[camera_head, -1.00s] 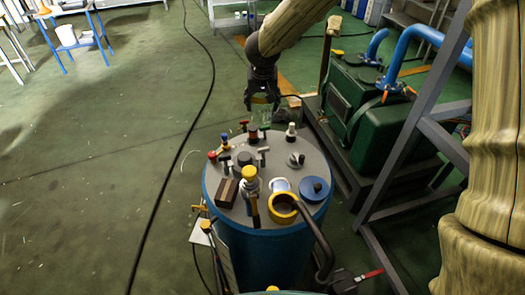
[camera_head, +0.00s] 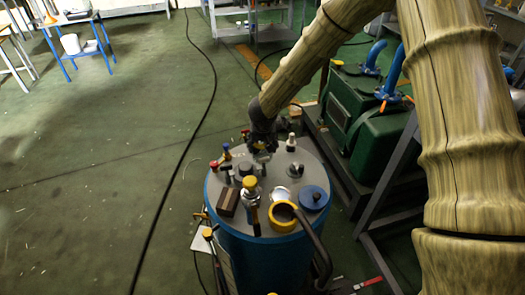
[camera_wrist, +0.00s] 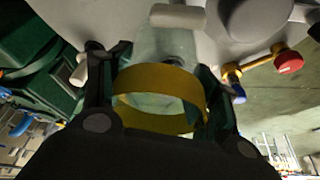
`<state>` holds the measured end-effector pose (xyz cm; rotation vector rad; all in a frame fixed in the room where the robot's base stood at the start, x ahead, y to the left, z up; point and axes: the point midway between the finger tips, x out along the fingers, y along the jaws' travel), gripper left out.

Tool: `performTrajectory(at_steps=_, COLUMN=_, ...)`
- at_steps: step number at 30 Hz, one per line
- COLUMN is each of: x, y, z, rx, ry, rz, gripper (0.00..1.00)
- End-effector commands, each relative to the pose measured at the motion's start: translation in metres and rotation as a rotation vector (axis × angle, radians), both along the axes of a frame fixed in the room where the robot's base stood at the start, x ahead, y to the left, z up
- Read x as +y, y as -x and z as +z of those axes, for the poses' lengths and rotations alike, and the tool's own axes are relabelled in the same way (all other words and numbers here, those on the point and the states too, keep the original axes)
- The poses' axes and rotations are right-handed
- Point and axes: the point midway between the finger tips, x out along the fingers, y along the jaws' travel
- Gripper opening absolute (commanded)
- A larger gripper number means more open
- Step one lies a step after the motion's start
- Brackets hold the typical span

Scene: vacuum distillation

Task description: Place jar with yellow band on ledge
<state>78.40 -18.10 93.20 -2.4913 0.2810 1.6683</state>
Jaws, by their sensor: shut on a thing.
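The glass jar (camera_wrist: 158,52) is clear, with a wide yellow band (camera_wrist: 160,84), and sits between the two dark fingers of my gripper (camera_wrist: 158,108) in the wrist view. My gripper is shut on it around the band. In the head view my gripper (camera_head: 263,141) is at the far edge of the grey lid (camera_head: 232,205) of the blue vessel (camera_head: 262,258). I cannot tell whether the jar touches the lid, nor which surface is the ledge.
The lid carries several fittings: a yellow-capped valve (camera_head: 250,182), a yellow ring on a pipe (camera_head: 283,213), a blue disc (camera_head: 313,197), a brown block (camera_head: 228,203) and a white-topped fitting (camera_head: 291,140). A green machine (camera_head: 365,120) stands right. Open floor lies left.

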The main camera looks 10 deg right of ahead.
Motion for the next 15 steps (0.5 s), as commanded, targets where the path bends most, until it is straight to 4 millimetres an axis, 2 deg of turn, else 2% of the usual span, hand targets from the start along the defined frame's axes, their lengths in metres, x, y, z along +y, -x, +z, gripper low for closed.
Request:
performTrajectory(at_steps=9, x=0.0, y=0.001, z=-0.031, rx=0.003, ry=-0.001, rz=-0.001, gripper=0.34)
performTrajectory(at_steps=15, x=0.0, y=0.0, z=-0.035, rx=0.001, ry=0.0, rz=0.0, gripper=0.34)
